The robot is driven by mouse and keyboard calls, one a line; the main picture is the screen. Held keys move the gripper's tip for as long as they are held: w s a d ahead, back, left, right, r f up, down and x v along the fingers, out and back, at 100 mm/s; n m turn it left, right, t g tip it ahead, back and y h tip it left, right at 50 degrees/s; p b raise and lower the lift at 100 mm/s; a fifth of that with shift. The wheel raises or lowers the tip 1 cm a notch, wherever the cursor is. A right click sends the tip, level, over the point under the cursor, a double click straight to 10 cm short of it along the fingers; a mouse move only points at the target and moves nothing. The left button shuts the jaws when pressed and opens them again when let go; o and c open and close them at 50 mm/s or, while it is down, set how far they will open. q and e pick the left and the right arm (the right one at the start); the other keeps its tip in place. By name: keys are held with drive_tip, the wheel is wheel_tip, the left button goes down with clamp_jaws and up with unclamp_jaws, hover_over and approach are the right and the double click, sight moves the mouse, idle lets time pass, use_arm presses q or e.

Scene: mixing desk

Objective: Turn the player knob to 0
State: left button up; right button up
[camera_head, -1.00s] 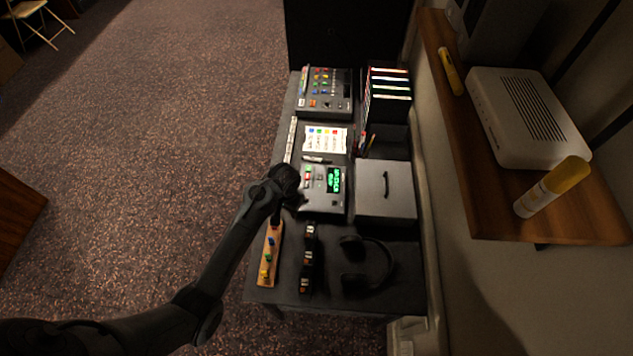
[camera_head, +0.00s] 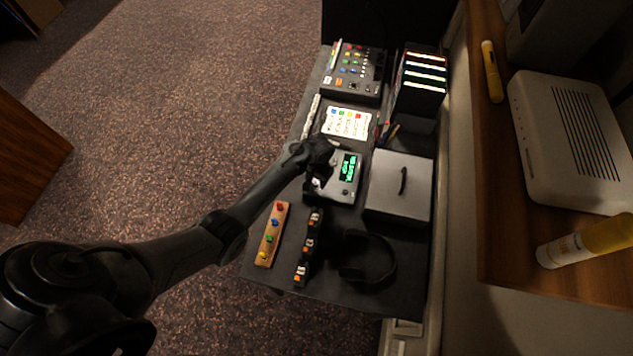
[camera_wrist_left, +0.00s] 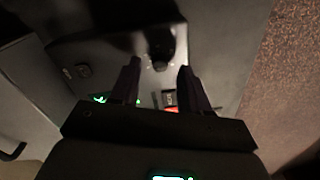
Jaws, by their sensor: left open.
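The player (camera_head: 345,188) is a grey box with a lit green display (camera_head: 348,167), standing mid-desk in the head view. In the left wrist view, the open fingers (camera_wrist_left: 159,68) point at the player's panel (camera_wrist_left: 110,48). A dark knob (camera_wrist_left: 160,52) shows between and just beyond the fingertips; I cannot tell whether they touch it. The knob's setting is not readable. My right gripper is not in view.
A grey box with a handle (camera_head: 390,190) stands right of the player. A white card (camera_head: 347,122) and a mixer (camera_head: 357,70) lie beyond it. A wooden strip with coloured pegs (camera_head: 269,240), a dark strip (camera_head: 308,250) and headphones (camera_head: 370,262) are nearer.

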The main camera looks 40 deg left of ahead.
use_arm(q)
drive_tip(key=shift+f, duration=0.95)
clamp_jaws()
